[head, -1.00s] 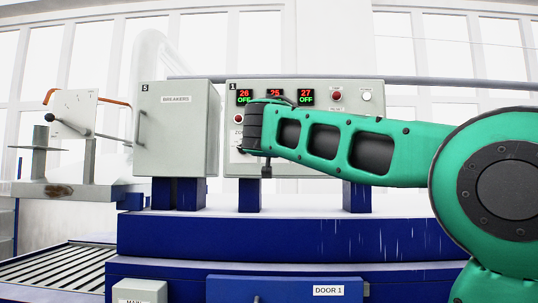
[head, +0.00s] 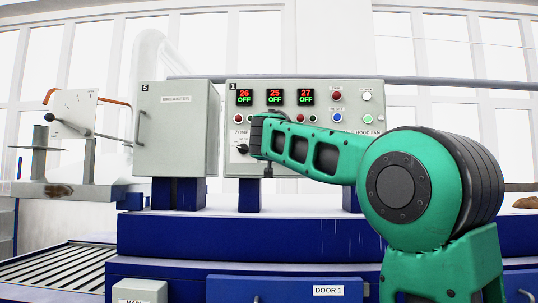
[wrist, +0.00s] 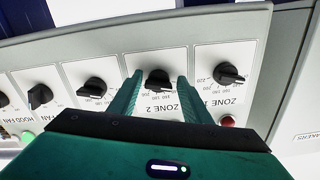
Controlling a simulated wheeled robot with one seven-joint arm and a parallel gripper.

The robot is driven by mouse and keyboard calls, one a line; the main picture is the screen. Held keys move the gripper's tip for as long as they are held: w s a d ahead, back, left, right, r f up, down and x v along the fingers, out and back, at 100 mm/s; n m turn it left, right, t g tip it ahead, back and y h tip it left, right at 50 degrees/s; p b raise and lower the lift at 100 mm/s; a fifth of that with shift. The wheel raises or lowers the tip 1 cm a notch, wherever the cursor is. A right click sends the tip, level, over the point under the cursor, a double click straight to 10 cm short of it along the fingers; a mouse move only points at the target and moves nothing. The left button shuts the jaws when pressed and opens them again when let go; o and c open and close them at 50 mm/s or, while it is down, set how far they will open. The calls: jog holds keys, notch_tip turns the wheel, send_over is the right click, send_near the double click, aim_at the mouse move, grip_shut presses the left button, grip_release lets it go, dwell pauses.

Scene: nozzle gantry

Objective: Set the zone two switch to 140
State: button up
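The zone 2 switch (wrist: 158,80) is a black rotary knob on a white scale plate labelled ZONE 2, seen upside down in the wrist view. My gripper (wrist: 159,77) is open, with one green finger on each side of this knob. Gaps show between knob and fingers, so it is not clamped. The knob's exact setting is too small to read. In the head view my arm hides this knob on the grey control panel (head: 318,88). The middle display (head: 275,97) reads 25 and OFF.
The zone 1 knob (wrist: 228,74) sits close beside one finger, with a red button (wrist: 228,121) near it. Another knob (wrist: 95,87) is on the other side, then the hood fan knob (wrist: 40,96). A grey breaker box (head: 176,125) stands left of the panel.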

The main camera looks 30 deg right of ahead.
jog(key=c, duration=0.7)
jog(key=shift+a, duration=0.1)
jog(key=shift+r+m, duration=0.1)
jog(key=shift+m, duration=0.2)
jog(key=shift+a+r+m, duration=0.1)
jog(key=shift+m, duration=2.5)
jog(key=o, duration=1.1)
jog(key=shift+w, duration=0.15)
jog(key=shift+c, duration=0.2)
